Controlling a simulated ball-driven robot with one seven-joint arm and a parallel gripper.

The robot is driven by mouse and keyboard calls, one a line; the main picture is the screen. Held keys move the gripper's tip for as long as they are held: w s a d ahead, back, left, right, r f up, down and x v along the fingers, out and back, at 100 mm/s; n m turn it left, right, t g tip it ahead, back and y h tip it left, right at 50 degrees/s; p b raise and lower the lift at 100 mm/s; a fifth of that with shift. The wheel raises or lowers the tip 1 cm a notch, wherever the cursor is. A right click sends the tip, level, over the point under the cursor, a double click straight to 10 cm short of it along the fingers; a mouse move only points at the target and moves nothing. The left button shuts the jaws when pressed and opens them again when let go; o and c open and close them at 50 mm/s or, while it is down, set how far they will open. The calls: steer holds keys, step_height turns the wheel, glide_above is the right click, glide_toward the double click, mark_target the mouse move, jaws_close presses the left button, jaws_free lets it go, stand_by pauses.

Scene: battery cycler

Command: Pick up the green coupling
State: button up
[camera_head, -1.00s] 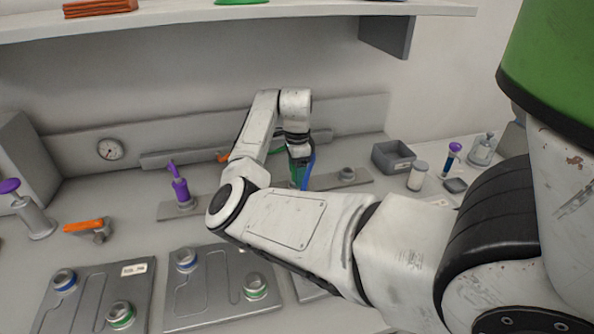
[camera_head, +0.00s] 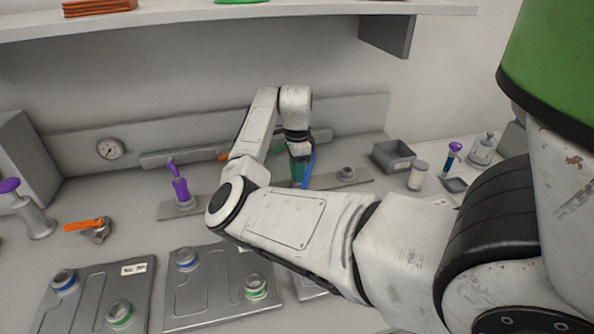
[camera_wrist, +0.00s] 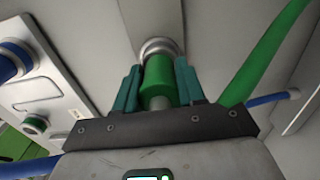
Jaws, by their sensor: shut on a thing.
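The green coupling (camera_wrist: 158,76) is a short green cylinder in the middle of the wrist view. My gripper (camera_wrist: 159,88) has its teal fingers closed on both sides of it. A grey metal ring (camera_wrist: 159,47) lies right at the coupling's far end. I cannot tell whether the two are still joined. In the head view my gripper (camera_head: 298,170) is over the grey rail at the back of the bench, and the arm partly hides it. A green hose (camera_wrist: 268,50) curves past on the right in the wrist view.
A blue hose (camera_head: 308,169) hangs beside my gripper. A grey bin (camera_head: 393,157) and a white jar (camera_head: 418,176) stand further right. Plates with ringed ports (camera_head: 225,290) lie in front.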

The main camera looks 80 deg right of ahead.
steer(key=shift+r, duration=0.4)
steer(key=s+a+r, duration=0.8)
steer(key=s+r, duration=0.3)
steer(key=shift+s+r, duration=0.2)
steer(key=shift+r, duration=0.2)
steer(key=shift+a, duration=0.1)
steer(key=o, duration=0.6)
jaws_close()
steer(key=shift+r, duration=0.1)
